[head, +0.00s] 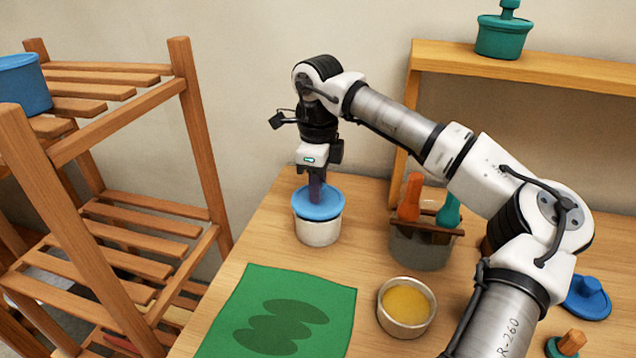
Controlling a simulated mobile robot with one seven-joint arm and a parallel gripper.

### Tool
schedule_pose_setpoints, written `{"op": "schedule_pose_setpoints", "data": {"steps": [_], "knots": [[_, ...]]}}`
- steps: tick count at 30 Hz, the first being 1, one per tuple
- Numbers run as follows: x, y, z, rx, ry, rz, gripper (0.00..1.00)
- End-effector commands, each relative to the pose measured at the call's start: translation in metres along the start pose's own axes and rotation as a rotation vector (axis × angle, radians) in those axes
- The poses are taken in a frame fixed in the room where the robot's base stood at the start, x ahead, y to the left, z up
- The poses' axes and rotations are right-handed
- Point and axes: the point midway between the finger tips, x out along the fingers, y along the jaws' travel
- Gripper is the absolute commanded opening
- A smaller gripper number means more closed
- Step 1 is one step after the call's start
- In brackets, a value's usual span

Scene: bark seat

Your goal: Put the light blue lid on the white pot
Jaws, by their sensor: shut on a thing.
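The light blue lid (330,205) is at the mouth of the white pot (318,232), near the table's back left. It looks about level and covers the pot's opening. I cannot tell whether it rests fully on the rim or is held just above it. My gripper (316,188) points straight down over the lid's middle and is shut on its knob, which the fingers largely hide.
A green cloth (335,292) lies in front of the pot. Right of it are a bowl with yellow contents (405,327) and a grey utensil holder (420,248). A darker blue lid (588,298) lies far right. A slatted wooden rack (205,150) stands left.

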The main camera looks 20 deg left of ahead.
Motion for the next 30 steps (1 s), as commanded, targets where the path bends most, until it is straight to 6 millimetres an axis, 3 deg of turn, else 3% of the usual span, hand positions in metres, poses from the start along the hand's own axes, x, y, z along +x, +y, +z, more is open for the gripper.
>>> {"op": "schedule_pose_setpoints", "data": {"steps": [25, 26, 30], "knots": [[0.013, 0.000, 0.000, 0.000, 0.000, 0.001, 0.05], [0.013, 0.000, 0.000, 0.000, 0.000, 0.001, 0.28], [0.012, 0.000, 0.000, 0.000, 0.000, 0.001, 0.47]]}}
